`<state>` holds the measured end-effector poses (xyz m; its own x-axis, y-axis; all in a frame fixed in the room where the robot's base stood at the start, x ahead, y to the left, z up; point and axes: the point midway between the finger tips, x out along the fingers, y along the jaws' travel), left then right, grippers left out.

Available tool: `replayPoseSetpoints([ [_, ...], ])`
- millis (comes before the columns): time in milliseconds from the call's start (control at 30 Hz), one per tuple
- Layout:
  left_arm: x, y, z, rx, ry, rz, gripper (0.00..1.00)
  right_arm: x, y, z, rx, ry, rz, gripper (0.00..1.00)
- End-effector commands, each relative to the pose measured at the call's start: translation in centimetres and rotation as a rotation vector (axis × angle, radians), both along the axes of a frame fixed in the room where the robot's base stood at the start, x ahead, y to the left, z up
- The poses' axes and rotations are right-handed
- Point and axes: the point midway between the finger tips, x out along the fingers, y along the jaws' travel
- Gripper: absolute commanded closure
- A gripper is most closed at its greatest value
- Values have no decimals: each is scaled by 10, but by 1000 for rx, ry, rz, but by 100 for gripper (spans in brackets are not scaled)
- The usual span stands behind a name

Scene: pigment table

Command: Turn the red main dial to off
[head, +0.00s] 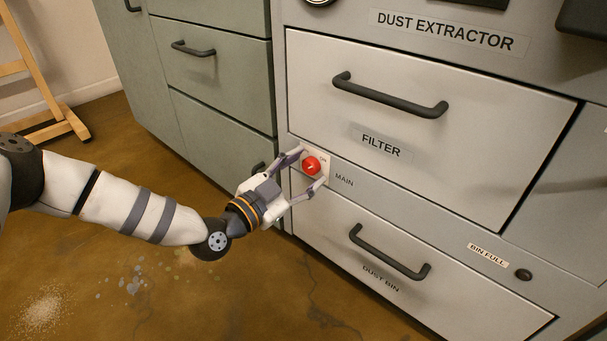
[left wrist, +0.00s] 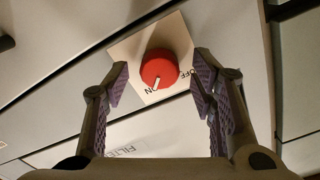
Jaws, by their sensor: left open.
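The red main dial (head: 311,166) sits on a pale square plate (left wrist: 129,47) on the grey cabinet front, beside the label MAIN. In the left wrist view, the dial (left wrist: 158,67) has a white pointer mark that points toward ON; OFF is printed to the right of ON. My left gripper (head: 308,168) is open, with one finger on each side of the dial. In the left wrist view, gaps show between both finger pads and the dial. My right gripper is in neither view.
The filter drawer (head: 480,170) with its dark handle (head: 390,96) is above and right of the dial. The dust bin drawer (head: 450,305) and its handle (head: 390,252) are below. A round dark button (head: 523,275) is beside BIN FULL. Green drawers (head: 215,125) stand left.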

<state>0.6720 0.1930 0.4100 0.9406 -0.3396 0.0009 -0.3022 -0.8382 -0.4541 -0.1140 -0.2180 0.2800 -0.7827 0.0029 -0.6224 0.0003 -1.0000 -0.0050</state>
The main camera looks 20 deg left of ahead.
Motion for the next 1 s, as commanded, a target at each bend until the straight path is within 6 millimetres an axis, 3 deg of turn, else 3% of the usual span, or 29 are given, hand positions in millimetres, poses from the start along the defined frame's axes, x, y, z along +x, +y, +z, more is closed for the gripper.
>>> replayPoseSetpoints([
  [133,0,0,0,0,0,0,51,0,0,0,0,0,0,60],
  [333,-1,0,0,0,0,0,96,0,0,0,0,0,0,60],
  [667,-1,0,1,-27,11,0,97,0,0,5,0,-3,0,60],
  [1000,-1,-1,5,-238,86,-2,97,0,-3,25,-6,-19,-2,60],
])
